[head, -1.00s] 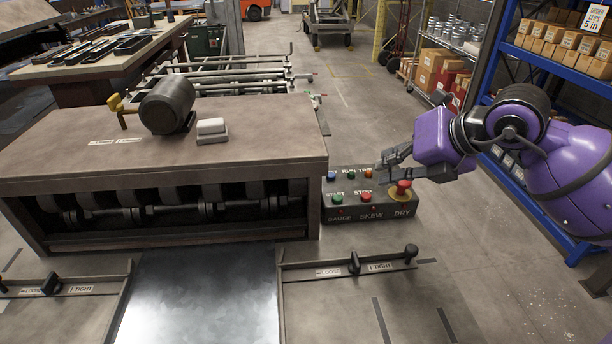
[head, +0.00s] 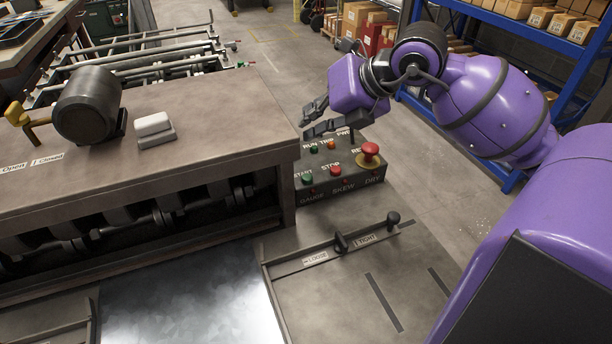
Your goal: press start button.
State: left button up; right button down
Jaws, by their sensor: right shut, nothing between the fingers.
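The control box (head: 340,189) stands on the floor at the right end of the forming machine. The green start button (head: 307,178) is at its front left, under a partly visible START label. A red stop button (head: 335,170) is to its right, and a larger red mushroom button (head: 369,154) is farther right. My right gripper (head: 307,126) is shut and empty. Its fingers point left, above the far edge of the box, and appear apart from the start button. My left gripper is out of view.
The machine table (head: 215,130) carries a dark cylinder (head: 87,105) with a yellow handle and a small white block (head: 154,128). A metal sheet (head: 190,305) lies in front. A lever rail (head: 330,250) is before the box. Blue shelving (head: 575,52) stands right.

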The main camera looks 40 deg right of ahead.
jog(key=b, duration=0.4)
send_over(307, 179)
jog(key=w+d, duration=0.2)
notch_tip(307, 179, down, 8)
jog(key=shift+s+f, duration=0.15)
jog(key=shift+f, duration=0.1)
dwell(0.7)
jog(key=shift+f+b, duration=0.2)
jog(key=shift+b, duration=0.1)
jog(key=shift+f, duration=0.2)
